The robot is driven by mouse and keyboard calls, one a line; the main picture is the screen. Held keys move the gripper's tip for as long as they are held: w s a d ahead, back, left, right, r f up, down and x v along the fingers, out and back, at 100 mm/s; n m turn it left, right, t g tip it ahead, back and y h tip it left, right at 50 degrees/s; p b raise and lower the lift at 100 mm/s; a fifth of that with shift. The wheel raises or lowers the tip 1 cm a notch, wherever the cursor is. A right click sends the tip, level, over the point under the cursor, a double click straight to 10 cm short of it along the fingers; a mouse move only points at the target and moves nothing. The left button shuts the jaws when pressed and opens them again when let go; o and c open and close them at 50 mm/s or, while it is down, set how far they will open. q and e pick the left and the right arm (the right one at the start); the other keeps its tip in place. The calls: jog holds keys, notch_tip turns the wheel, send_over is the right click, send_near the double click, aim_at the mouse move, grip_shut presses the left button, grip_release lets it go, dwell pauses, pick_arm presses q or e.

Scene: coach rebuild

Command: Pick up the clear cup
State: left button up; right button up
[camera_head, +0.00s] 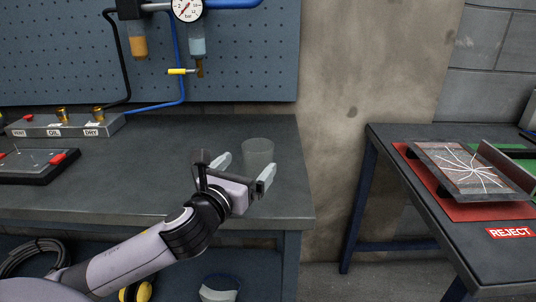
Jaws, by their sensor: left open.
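The clear cup (258,153) stands upright on the dark grey workbench (160,160), near its right end. It is see-through and greyish. My left gripper (243,172) is open, with its two pale fingers pointing towards the cup. One finger shows at the cup's left side and the other in front of its lower right. The lower part of the cup is partly hidden behind the gripper. I cannot tell whether the fingers touch it. My right gripper is not in view.
A metal block labelled VENT, OIL and DRY (66,126) sits at the back left of the bench. A blue pegboard (60,60) with a gauge (187,9) rises behind. A second table (400,195) with a REJECT label stands right, across a gap.

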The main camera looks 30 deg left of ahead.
aim_at(264, 143)
pick_arm(q)
jog(key=shift+w+a+r, duration=0.1)
jog(key=shift+w+a, duration=0.2)
jog(key=shift+w, duration=0.9)
jog(key=shift+w+a+r, duration=0.1)
jog(key=shift+w+a, duration=0.15)
jog(key=shift+w, duration=0.95)
jog(key=shift+w+a+r, duration=0.1)
jog(key=shift+w+a, duration=0.2)
jog(key=shift+w, duration=0.9)
jog(key=shift+c, duration=0.3)
jog(key=shift+f, duration=0.1)
jog(key=c, duration=0.9)
